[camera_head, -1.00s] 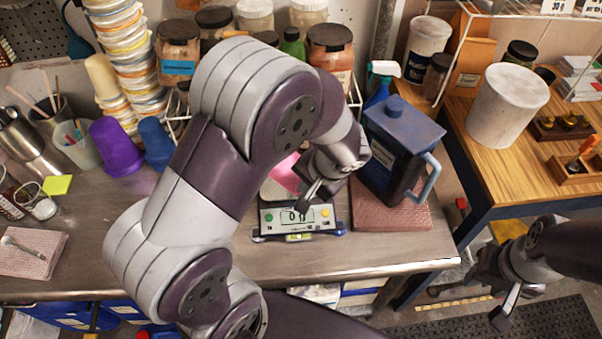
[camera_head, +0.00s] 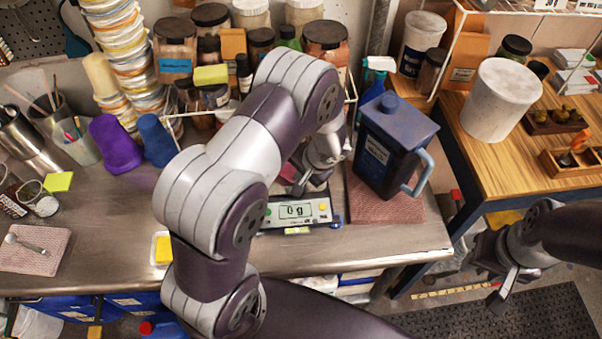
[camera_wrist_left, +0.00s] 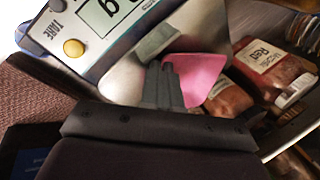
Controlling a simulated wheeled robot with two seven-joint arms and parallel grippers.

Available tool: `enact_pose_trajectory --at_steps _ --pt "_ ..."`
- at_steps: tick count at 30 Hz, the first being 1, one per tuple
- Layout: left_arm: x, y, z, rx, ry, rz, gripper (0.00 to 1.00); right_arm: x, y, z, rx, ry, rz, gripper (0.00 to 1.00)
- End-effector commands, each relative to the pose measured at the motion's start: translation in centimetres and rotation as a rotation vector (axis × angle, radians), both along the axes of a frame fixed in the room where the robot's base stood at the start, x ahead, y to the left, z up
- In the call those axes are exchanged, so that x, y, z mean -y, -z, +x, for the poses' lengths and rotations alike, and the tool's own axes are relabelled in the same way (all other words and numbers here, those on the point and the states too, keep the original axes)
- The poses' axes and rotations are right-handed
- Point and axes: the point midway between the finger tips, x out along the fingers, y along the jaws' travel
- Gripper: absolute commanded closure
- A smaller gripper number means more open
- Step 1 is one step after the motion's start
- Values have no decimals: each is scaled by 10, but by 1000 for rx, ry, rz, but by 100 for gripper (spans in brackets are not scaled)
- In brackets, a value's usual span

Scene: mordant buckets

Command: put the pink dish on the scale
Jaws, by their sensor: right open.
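The pink dish (camera_head: 289,172) is mostly hidden behind my left arm in the head view. In the left wrist view, the dish (camera_wrist_left: 202,76) lies over the scale's shiny metal pan (camera_wrist_left: 122,78); whether it touches the pan is unclear. The scale (camera_head: 297,212) stands near the table's front edge and its display reads 0 g. My left gripper (camera_head: 299,187) is low at the scale. In the wrist view its fingers (camera_wrist_left: 164,72) are close together at the dish's edge and look shut on it. My right gripper (camera_head: 497,282) is open and empty, off to the right over the floor.
A blue jug (camera_head: 390,145) stands on a folded reddish cloth (camera_head: 385,205) right of the scale. Jars (camera_head: 325,42) crowd the back. A purple cup (camera_head: 115,145) and a blue cup (camera_head: 157,140) stand left. A small tray with a yellow sponge (camera_head: 163,249) is beside my left arm.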

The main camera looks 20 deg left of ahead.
Motion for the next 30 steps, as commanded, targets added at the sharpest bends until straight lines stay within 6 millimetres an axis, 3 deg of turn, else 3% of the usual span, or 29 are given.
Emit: enact_pose_trajectory --at_steps 4,5,6,14,15,24,30 --pt "0 5 0 0 0 0 100 0 7 0 0 0 0 57" --pt "0 4 0 0 0 0 89 0 5 0 0 0 0 57" --pt "0 3 0 -1 0 0 88 0 4 0 0 0 0 57" --pt "0 -5 0 0 0 0 88 0 -5 0 0 0 0 57" --pt "3 -6 0 2 1 1 88 0 1 0 1 0 0 57" --pt "33 -76 -7 6 1 -1 88 0 16 0 0 0 0 57" --pt "44 -106 -10 2 1 -1 88 0 20 0 0 0 0 57"
